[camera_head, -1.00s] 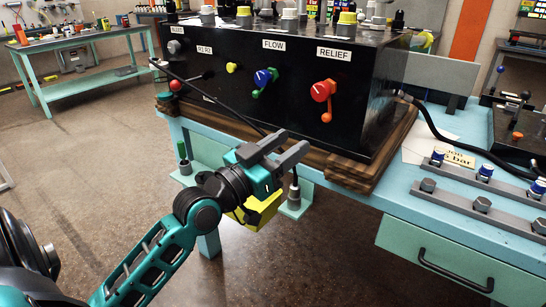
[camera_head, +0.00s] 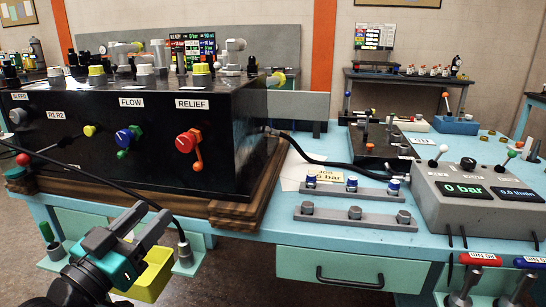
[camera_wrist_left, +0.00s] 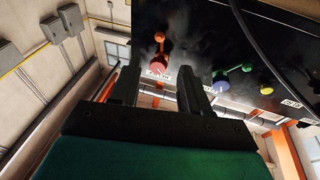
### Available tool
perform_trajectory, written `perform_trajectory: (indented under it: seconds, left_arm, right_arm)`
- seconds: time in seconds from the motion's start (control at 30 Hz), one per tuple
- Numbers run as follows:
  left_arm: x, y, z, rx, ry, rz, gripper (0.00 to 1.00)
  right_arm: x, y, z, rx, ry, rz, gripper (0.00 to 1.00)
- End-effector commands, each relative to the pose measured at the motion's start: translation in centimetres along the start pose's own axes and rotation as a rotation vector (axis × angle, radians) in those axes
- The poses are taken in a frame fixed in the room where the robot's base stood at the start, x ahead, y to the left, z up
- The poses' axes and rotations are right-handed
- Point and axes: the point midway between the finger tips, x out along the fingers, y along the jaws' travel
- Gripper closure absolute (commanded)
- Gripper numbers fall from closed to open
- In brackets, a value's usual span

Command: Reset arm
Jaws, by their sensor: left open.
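My left gripper (camera_head: 141,228) is open and empty at the lower left of the head view, in front of the black control box and below its front panel. In the left wrist view its two fingers (camera_wrist_left: 165,88) stand apart with nothing between them. The black control box (camera_head: 100,165) carries a red RELIEF knob (camera_head: 186,142) with an orange lever, a blue FLOW knob (camera_head: 124,138) with a green lever, and a yellow knob. The RELIEF knob (camera_wrist_left: 159,62) also shows beyond the fingers in the wrist view. My right gripper is not in view.
The light-blue bench (camera_head: 250,240) holds the box on a wooden base. A yellow bin (camera_head: 150,275) hangs below the bench edge beside my left arm. A grey readout console (camera_head: 480,195) stands at the right. Another bench is behind.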

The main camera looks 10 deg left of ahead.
Motion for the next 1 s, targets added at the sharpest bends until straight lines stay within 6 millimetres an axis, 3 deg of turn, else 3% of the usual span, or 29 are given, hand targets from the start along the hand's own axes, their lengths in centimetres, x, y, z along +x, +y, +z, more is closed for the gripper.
perform_trajectory:
  seconds: [0.13,0.23,0.4,0.5,0.7,1.0]
  left_arm:
    - [-0.7,0.7,4.4,-0.015,-0.118,-0.02,0.54]
    - [-2.4,2.4,10.2,-0.024,-0.274,-0.034,0.54]
    - [-7.6,7.3,19.5,-0.025,-0.549,-0.026,0.54]
    - [-10.7,10.3,23.1,-0.018,-0.671,-0.008,0.54]
    - [-14.2,13.7,26.2,-0.003,-0.787,0.02,0.54]
    - [-14.5,14.0,26.6,0.0,-0.796,0.023,0.54]
  right_arm:
    - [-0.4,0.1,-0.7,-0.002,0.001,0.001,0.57]
    - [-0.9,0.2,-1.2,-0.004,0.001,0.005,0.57]
    - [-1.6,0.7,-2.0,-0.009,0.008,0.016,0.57]
    - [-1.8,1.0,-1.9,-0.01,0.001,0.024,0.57]
    - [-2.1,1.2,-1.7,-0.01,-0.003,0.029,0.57]
    - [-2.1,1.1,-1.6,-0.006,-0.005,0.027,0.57]
